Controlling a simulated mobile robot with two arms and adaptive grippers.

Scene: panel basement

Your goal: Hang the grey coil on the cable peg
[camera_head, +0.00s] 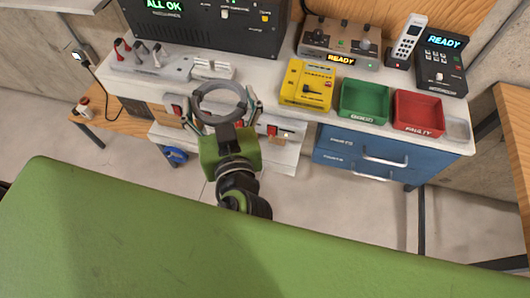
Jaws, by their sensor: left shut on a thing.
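The grey coil (219,85) is a ring seen from above, in front of the workbench in the head view. My left gripper (223,115) is shut on it, and the coil sits at the far end of the fingers, beyond the green gripper body. The coil and gripper hide part of the bench's front edge and what lies behind it. I cannot pick out the cable peg for sure in this view. My right gripper is not in view.
The workbench (270,72) holds a yellow device (308,86), a green bin (364,101), a red bin (418,111) and upright handles (140,50) at left. Blue drawers (345,148) are below. A blue item (175,155) lies under the bench. Open floor shows ahead.

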